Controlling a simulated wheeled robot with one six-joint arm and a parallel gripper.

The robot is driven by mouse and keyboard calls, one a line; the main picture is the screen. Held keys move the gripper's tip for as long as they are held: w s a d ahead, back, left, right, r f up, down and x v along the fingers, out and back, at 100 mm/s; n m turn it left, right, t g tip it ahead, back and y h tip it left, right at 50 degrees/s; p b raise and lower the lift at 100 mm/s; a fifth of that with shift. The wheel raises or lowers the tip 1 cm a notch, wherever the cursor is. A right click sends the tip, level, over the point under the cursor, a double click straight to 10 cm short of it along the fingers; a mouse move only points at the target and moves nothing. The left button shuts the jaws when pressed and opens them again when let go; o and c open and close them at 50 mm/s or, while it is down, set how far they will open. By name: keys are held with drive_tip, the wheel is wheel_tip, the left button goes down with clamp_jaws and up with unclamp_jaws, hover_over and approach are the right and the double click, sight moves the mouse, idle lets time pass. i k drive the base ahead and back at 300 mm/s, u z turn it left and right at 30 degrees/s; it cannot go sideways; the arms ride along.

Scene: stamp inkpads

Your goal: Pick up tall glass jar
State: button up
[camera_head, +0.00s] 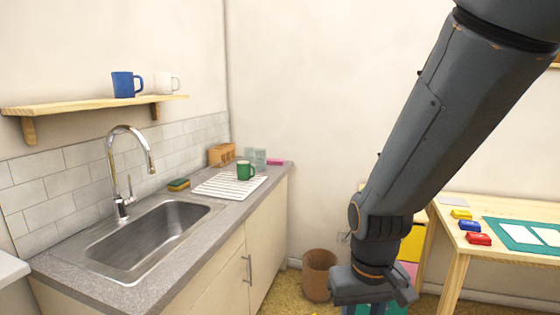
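Pale, see-through glass pieces (260,157) stand at the far end of the counter, behind a green mug. They are small and faint in the picture, so I cannot tell which one, if any, is the tall jar. My gripper (376,304) hangs low at the bottom edge, right of the counter and well apart from the glass. Its fingertips are cut off or hidden, so I cannot see whether it is open or shut.
The counter holds a sink (150,240), a tap (121,170), a sponge (178,185), a white drying rack (212,188) with the green mug (245,171), and a wooden holder (221,154). A bin (319,274) stands on the floor. A table (457,257) with inkpads is right.

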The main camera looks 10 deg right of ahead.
sight(260, 153)
drive_tip(key=z, duration=0.45)
drive_tip(key=i, duration=1.35)
drive_tip(key=u, duration=0.45)
drive_tip(key=i, duration=1.25)
drive_tip(key=u, duration=0.7)
